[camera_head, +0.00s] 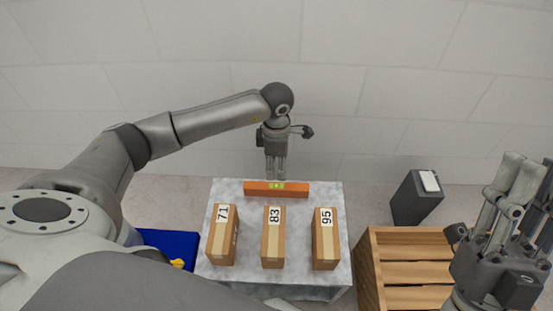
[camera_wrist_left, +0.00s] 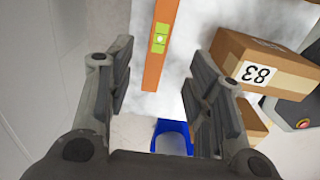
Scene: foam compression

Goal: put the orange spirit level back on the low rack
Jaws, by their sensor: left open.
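The orange spirit level (camera_head: 262,188) with a yellow-green vial lies along the back edge of a grey-white speckled table (camera_head: 335,195). In the left wrist view the level (camera_wrist_left: 158,55) shows between my open fingers. My left gripper (camera_head: 276,176) points down at the level from behind the table; its jaws (camera_wrist_left: 162,68) are empty, and I cannot tell how far above the level they are. A low slatted wooden rack (camera_head: 410,272) stands right of the table. My right gripper (camera_head: 515,190) is at the right edge, fingers up; its opening is unclear.
Three cardboard boxes stand on the table, marked 71 (camera_head: 220,245), 83 (camera_head: 272,245) and 95 (camera_head: 325,245). A blue bin (camera_head: 165,240) with something yellow is left of the table. A dark box (camera_head: 415,200) with a white top piece stands behind the rack. A wall is behind.

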